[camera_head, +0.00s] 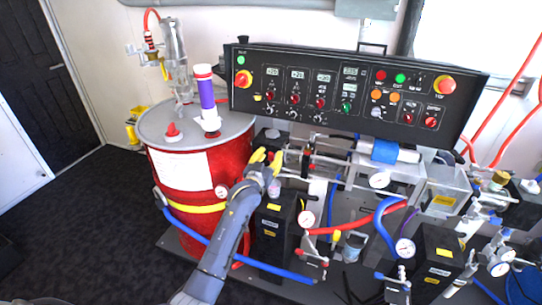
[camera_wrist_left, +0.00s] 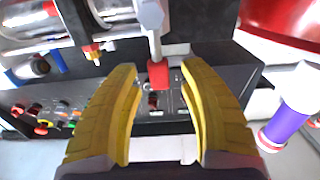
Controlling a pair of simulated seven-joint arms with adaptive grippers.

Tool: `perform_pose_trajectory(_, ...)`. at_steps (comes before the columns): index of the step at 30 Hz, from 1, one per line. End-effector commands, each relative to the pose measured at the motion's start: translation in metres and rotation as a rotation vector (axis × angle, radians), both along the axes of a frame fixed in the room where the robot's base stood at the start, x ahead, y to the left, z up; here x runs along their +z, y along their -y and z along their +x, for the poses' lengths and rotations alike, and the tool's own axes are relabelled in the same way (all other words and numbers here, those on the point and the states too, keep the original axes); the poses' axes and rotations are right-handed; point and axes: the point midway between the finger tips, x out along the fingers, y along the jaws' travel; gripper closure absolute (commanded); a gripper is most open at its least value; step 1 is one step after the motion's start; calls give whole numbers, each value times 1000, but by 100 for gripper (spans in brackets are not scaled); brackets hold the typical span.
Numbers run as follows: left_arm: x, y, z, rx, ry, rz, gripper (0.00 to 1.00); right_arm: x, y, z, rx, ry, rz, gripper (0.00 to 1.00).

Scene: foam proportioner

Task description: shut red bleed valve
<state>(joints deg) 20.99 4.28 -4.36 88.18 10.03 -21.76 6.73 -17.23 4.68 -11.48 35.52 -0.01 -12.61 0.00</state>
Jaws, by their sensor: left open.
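My left gripper (camera_head: 264,158), with yellow fingers, is in front of the control panel, between the red drum and the piping. In the left wrist view it is open (camera_wrist_left: 158,92), with its fingers apart. A small red handle end (camera_wrist_left: 158,74) on a grey metal stem, apparently the red bleed valve, shows in the gap between the fingertips. I see no clear contact with either finger. In the head view I cannot pick this handle out for certain near the gripper. My right gripper is not in view.
The black control panel (camera_head: 345,128) stands just behind the gripper. The red drum (camera_head: 215,170), with a purple and white cylinder (camera_head: 207,95) on top, is to the left. Pipes, gauges and a blue hose (camera_head: 383,228) crowd the right. Dark floor (camera_head: 85,225) lies open at left.

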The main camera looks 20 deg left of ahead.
Motion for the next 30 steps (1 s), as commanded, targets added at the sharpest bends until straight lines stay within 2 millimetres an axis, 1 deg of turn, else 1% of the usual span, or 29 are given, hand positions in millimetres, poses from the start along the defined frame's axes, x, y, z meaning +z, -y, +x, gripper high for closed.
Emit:
perform_pose_trajectory(6, 0, 1, 7, 0, 0, 0, 58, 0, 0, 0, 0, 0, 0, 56)
perform_pose_trajectory(15, 0, 1, 7, 0, 0, 0, 58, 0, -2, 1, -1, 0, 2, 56)
perform_pose_trajectory(26, 0, 0, 7, 0, 0, 0, 100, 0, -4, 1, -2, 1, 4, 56)
perform_pose_trajectory(30, 0, 0, 7, 0, 0, 0, 100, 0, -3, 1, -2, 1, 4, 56)
